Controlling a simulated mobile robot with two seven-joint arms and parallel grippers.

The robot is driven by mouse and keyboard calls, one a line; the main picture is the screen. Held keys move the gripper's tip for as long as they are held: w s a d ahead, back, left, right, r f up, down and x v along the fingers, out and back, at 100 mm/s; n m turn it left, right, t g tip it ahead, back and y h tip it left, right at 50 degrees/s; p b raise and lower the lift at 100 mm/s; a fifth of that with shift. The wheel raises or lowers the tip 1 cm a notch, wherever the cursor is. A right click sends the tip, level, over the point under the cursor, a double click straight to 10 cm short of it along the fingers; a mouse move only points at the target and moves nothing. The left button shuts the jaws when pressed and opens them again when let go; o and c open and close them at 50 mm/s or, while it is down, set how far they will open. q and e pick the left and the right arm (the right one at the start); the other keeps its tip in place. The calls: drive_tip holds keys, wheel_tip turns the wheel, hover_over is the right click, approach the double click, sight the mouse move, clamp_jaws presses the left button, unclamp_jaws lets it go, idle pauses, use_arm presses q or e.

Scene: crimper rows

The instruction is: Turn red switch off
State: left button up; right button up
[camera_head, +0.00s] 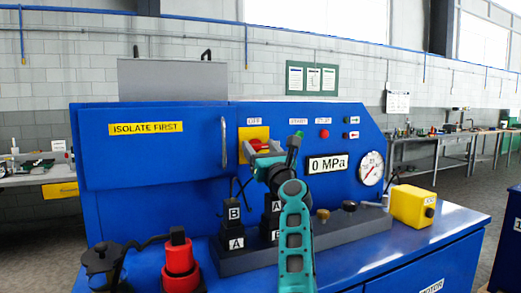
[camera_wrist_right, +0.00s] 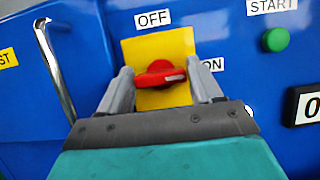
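The red switch (camera_wrist_right: 161,73) is a rotary handle on a yellow plate (camera_wrist_right: 160,46) on the blue panel. Its handle lies roughly level, with an OFF label (camera_wrist_right: 154,18) above the plate and an ON label (camera_wrist_right: 212,65) to the right. In the head view the switch (camera_head: 258,144) is partly hidden by my right gripper (camera_head: 265,149). In the wrist view the right gripper (camera_wrist_right: 160,80) has its fingers spread, one at each end of the handle. Whether they touch it I cannot tell. My left gripper is not in view.
A green START button (camera_wrist_right: 275,40) sits right of the switch, and a red button (camera_head: 323,134) beyond it. A vertical door handle (camera_head: 223,141) stands out to the left. Lettered black blocks (camera_head: 233,229) and a yellow box (camera_head: 412,206) stand on the ledge below.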

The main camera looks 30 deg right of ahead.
drive_tip(key=c, duration=0.6)
